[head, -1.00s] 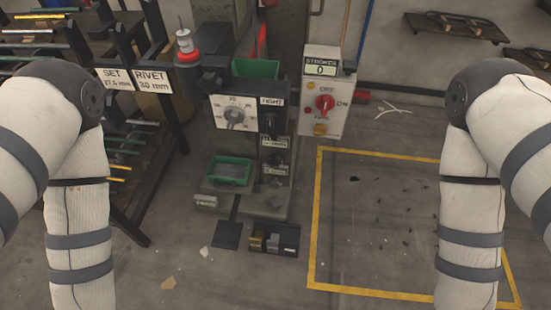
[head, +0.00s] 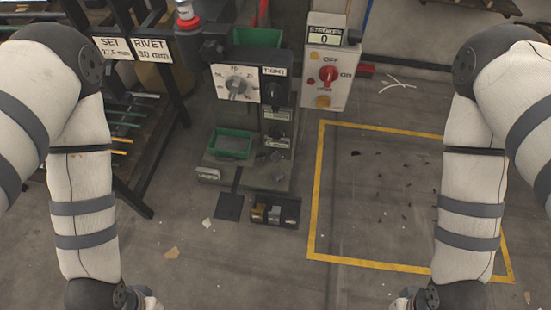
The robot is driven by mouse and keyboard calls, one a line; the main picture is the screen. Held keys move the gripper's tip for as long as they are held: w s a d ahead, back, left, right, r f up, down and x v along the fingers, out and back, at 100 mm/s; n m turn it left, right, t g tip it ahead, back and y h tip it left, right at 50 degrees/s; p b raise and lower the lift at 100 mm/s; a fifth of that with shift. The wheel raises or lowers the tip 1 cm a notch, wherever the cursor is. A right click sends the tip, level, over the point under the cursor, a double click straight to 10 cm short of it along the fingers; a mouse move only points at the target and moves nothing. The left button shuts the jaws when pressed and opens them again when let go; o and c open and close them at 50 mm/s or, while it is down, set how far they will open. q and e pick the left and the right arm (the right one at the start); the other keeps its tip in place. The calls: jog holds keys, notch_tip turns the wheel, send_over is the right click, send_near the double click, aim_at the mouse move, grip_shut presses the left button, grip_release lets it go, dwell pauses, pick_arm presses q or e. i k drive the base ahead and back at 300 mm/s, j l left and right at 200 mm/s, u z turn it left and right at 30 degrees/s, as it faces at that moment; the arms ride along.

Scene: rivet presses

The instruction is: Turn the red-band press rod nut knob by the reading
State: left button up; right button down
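A rivet press stands at the top centre in the head view. Its white dial plate (head: 236,84) carries a round grey knob with marks around it. To the right of the plate is a dark knob (head: 273,92) under a label that seems to read "TIGHT". A red and white cylinder (head: 186,18) at the top left of the press is cut by the frame edge. I cannot tell which part is the rod nut knob. My two arms hang at the left and right edges. Only the tops of my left gripper (head: 144,299) and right gripper (head: 409,300) show at the bottom edge; their fingers are hidden.
A white control box (head: 326,66) has a red switch and a "STROKES 0" display. Signs (head: 133,49) read "SET 27.5 mm" and "RIVET 30 mm", the first blurred. Green bins (head: 233,143) sit on the press. A small dark tray (head: 275,211) lies before it. Yellow lines (head: 316,190) mark open floor.

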aim_at(276, 157)
jog(key=i+j+z, duration=0.15)
jog(key=z, duration=0.25)
jog(key=i+j+z, duration=0.1)
jog(key=j+z, duration=0.35)
